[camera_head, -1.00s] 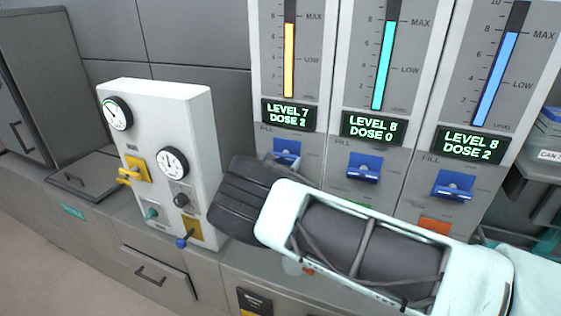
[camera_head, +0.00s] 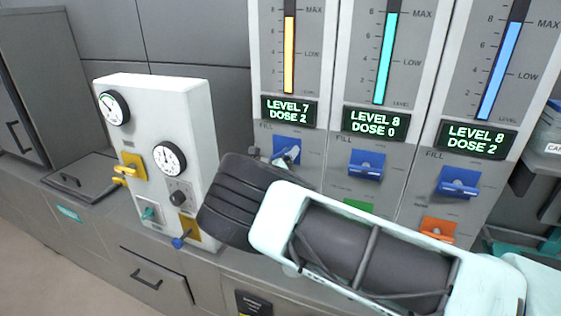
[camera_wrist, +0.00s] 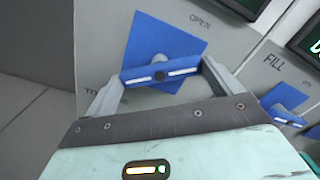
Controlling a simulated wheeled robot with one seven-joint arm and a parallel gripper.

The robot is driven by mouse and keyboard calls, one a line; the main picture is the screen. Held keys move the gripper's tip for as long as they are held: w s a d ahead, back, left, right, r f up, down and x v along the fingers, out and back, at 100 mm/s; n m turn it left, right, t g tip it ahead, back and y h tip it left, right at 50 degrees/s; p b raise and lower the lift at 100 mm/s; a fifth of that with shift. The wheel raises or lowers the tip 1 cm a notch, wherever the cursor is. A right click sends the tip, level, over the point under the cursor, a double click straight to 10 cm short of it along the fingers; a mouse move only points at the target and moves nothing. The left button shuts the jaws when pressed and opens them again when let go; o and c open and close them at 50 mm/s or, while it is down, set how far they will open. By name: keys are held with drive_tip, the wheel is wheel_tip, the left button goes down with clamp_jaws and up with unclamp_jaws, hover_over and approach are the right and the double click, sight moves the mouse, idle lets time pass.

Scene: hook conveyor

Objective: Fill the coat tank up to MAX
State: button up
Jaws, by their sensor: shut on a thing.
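Three tank columns stand side by side. The left one (camera_head: 270,60) has a yellow bar just below MAX and its display (camera_head: 289,112) reads LEVEL 7, DOSE 2. The middle one has a teal bar (camera_head: 387,60), LEVEL 8, DOSE 0. The right one has a blue bar (camera_head: 503,70), LEVEL 8, DOSE 2. I cannot read which is the coat tank. My gripper (camera_wrist: 160,80) is shut on the left column's blue fill handle (camera_wrist: 178,70), one finger at each end. The handle is slightly tilted on its blue plate (camera_wrist: 190,35), near the word OPEN. In the head view, my wrist partly hides this valve.
A white gauge box (camera_head: 150,110) with dials and small levers stands left of my gripper. Blue fill handles of the middle (camera_head: 366,168) and right (camera_head: 458,186) columns are close by on the right. Green (camera_head: 359,207) and orange (camera_head: 438,230) plates sit below them.

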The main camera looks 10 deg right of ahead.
drive_tip(key=shift+n, duration=0.5)
drive_tip(key=o, duration=0.7)
drive_tip(key=b+v, duration=0.5)
drive_tip(key=v, duration=1.2)
drive_tip(key=shift+s+a+b, duration=0.15)
drive_tip(key=shift+b, duration=0.25)
